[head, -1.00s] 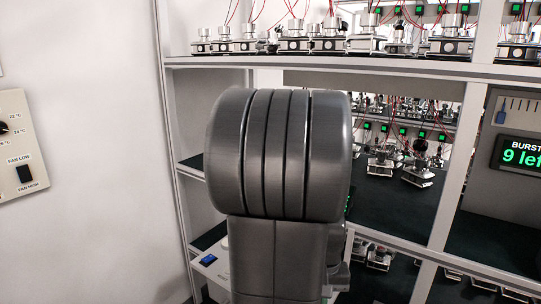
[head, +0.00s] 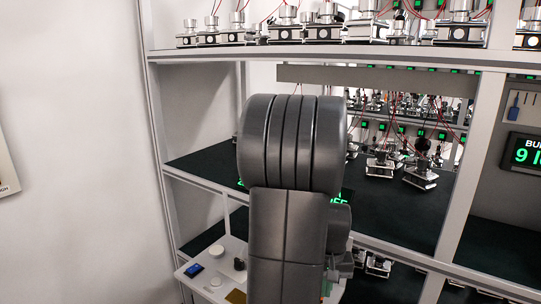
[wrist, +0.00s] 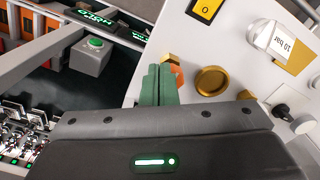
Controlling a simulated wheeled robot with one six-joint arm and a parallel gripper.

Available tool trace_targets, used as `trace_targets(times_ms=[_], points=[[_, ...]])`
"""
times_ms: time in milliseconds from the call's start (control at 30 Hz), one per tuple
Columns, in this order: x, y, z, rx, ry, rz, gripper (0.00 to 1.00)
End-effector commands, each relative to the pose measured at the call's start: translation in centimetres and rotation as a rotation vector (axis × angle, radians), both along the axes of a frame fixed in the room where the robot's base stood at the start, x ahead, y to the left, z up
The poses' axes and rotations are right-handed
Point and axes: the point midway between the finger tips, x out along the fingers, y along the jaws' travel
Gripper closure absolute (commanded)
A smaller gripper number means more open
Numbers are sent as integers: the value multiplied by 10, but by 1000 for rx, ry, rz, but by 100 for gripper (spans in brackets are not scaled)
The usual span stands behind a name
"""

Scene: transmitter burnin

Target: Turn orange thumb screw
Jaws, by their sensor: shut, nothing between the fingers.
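The orange thumb screw (wrist: 179,76) shows in the wrist view on a pale panel (wrist: 222,45). It is partly hidden behind the green fingers of my gripper (wrist: 158,72). The fingers are shut together with nothing between them. Their tips lie just left of the screw in the picture; I cannot tell whether they touch it. In the head view my own arm covers much of the middle, and I cannot make out the screw clearly there.
On the panel, a round brass knob (wrist: 211,81), a yellow switch (wrist: 205,10), a "10 bar" part (wrist: 274,41) and a black knob (wrist: 282,112) are near. A grey box with a green button (wrist: 93,50) stands left. Shelves (head: 390,207) hold several devices.

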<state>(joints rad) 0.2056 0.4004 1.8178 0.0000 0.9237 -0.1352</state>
Motion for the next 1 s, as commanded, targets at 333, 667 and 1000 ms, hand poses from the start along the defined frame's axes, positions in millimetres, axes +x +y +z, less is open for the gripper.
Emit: trace_targets(times_ms=[333,667,1000], points=[[0,0,-25,0,-1,0,100],[0,0,-24,0,0,0,100],[4,1,-24,0,-1,0,100]])
